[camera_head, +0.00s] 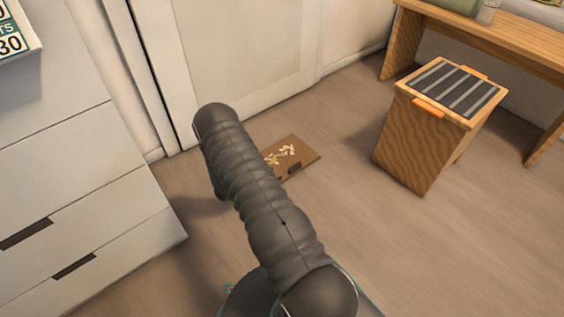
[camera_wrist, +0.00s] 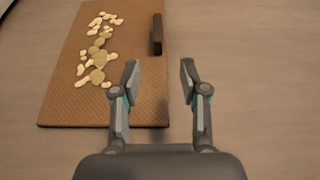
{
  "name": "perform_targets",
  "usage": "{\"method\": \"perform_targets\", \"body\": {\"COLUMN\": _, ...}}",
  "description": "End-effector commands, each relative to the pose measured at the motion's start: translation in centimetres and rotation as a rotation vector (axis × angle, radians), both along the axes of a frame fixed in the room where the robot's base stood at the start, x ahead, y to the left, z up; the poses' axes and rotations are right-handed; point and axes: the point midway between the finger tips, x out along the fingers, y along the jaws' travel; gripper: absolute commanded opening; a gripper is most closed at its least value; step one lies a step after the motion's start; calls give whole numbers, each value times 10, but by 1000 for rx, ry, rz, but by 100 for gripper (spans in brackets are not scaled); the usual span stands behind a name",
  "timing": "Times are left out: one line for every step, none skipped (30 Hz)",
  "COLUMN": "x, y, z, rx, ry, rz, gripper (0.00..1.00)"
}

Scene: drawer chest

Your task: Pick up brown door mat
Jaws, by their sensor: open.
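The brown door mat (camera_head: 305,157) lies flat on the floor in front of the white door, partly hidden behind my arm in the head view. In the wrist view the mat (camera_wrist: 70,88) fills the left half, with a pale leaf-like pattern on it. A small dark block-like piece (camera_wrist: 156,34) stands at its right edge. My gripper (camera_wrist: 158,72) is open and empty. Its left finger appears over the mat's right edge and its right finger over bare floor, with the dark piece farther ahead.
A white drawer chest (camera_head: 75,180) stands at the left. The white door (camera_head: 230,50) is behind the mat. A wooden box (camera_head: 425,140) with a striped top stands at the right, by a wooden desk (camera_head: 510,35). Floor between mat and box is clear.

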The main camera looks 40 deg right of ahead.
Motion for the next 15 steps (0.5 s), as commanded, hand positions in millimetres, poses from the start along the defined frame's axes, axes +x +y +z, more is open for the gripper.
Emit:
{"method": "perform_targets", "body": {"x": 0, "y": -7, "z": -4, "rx": 0, "ry": 1, "rz": -3, "gripper": 44}}
{"method": "perform_targets", "body": {"x": 0, "y": -11, "z": -6, "rx": 0, "ry": 2, "rz": -4, "gripper": 44}}
{"method": "perform_targets", "body": {"x": 0, "y": -18, "z": -8, "rx": 0, "ry": 2, "rz": -4, "gripper": 44}}
{"method": "perform_targets", "body": {"x": 0, "y": -23, "z": -11, "rx": 0, "ry": 2, "rz": -4, "gripper": 44}}
{"method": "perform_targets", "body": {"x": 0, "y": -28, "z": -13, "rx": 0, "ry": 1, "rz": -5, "gripper": 44}}
{"method": "perform_targets", "body": {"x": 1, "y": -35, "z": -16, "rx": 0, "ry": 1, "rz": -5, "gripper": 44}}
{"method": "perform_targets", "body": {"x": 2, "y": -40, "z": -18, "rx": 0, "ry": 1, "rz": -4, "gripper": 44}}
{"method": "perform_targets", "body": {"x": 2, "y": -45, "z": -20, "rx": 0, "ry": 0, "rz": -5, "gripper": 44}}
{"method": "perform_targets", "body": {"x": 3, "y": -51, "z": -22, "rx": -1, "ry": 0, "rz": -5, "gripper": 44}}
{"method": "perform_targets", "body": {"x": 4, "y": -55, "z": -24, "rx": -1, "ry": -1, "rz": -4, "gripper": 44}}
{"method": "perform_targets", "body": {"x": 4, "y": -59, "z": -25, "rx": 0, "ry": 0, "rz": -4, "gripper": 44}}
{"method": "perform_targets", "body": {"x": 4, "y": -64, "z": -27, "rx": 0, "ry": 0, "rz": -4, "gripper": 44}}
{"method": "perform_targets", "body": {"x": 4, "y": -67, "z": -28, "rx": 0, "ry": 0, "rz": -4, "gripper": 44}}
{"method": "perform_targets", "body": {"x": 5, "y": -69, "z": -29, "rx": 0, "ry": 0, "rz": -3, "gripper": 44}}
{"method": "perform_targets", "body": {"x": 6, "y": -71, "z": -30, "rx": 0, "ry": 0, "rz": -2, "gripper": 44}}
